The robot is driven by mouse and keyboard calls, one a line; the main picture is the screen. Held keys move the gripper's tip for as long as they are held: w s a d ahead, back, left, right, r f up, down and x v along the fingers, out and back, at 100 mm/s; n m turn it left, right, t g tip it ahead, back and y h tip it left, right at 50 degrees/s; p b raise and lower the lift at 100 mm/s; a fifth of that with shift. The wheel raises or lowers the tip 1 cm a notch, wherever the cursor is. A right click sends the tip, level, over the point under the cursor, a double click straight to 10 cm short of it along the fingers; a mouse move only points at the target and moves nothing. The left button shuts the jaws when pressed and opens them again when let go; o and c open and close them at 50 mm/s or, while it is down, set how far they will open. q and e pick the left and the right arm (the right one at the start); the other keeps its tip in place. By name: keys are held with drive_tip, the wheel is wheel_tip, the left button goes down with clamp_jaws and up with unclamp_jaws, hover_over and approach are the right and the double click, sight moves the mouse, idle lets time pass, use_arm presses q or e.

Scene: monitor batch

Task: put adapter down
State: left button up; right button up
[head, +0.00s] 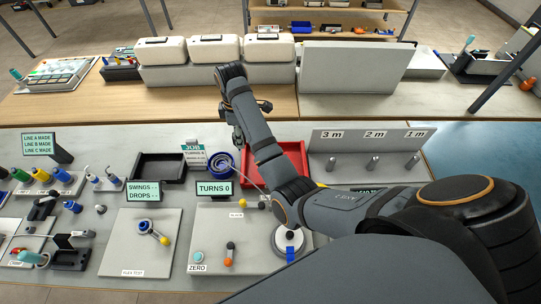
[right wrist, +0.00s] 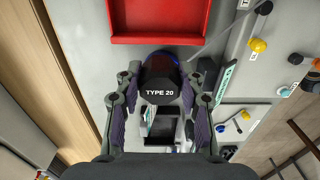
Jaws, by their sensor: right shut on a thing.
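My right gripper (head: 238,137) is above the work counter, left of the red tray (head: 292,166). In the right wrist view the right gripper (right wrist: 160,88) is shut on a dark adapter marked TYPE 20 (right wrist: 159,93), with a finger on each side. The red tray also shows there (right wrist: 160,22), ahead of the adapter and apart from it. In the head view I cannot make out the adapter. I cannot tell the gap between it and the counter. My left gripper is not in view.
A blue spool (head: 221,164) is by the JOB sign (head: 194,152). A black tray (head: 159,168) lies further left. The TURNS display (head: 214,188) stands in front. A grey stand with metal pegs (head: 364,143) is at the right. White boxes (head: 213,48) stand on the bench behind.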

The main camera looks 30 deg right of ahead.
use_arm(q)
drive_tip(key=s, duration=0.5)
use_arm(e)
drive_tip(key=s+d+f+b, duration=0.1)
drive_tip(key=d+f+b, duration=0.1)
drive_tip(key=d+f, duration=0.1)
drive_tip(key=s+d+f+b, duration=0.2)
drive_tip(key=d+f, duration=0.1)
drive_tip(key=d, duration=0.1)
drive_tip(key=s+d+f+b, duration=0.2)
drive_tip(key=d+f, duration=0.1)
drive_tip(key=d, duration=0.1)
drive_tip(key=shift+s+d, duration=0.15)
drive_tip(key=shift+d, duration=0.2)
drive_tip(key=shift+d+f, duration=0.1)
drive_tip(key=shift+f, duration=0.05)
drive_tip(key=f, duration=0.2)
drive_tip(key=f+b, duration=0.1)
drive_tip(key=shift+s+d+f, duration=0.2)
drive_tip(key=shift+s+d, duration=0.05)
drive_tip(key=shift+d, duration=0.1)
drive_tip(key=shift+f, duration=0.15)
drive_tip(key=shift+w, duration=0.1)
drive_tip(key=shift+f, duration=0.15)
drive_tip(key=o, duration=1.2)
drive_tip(key=shift+f, duration=0.1)
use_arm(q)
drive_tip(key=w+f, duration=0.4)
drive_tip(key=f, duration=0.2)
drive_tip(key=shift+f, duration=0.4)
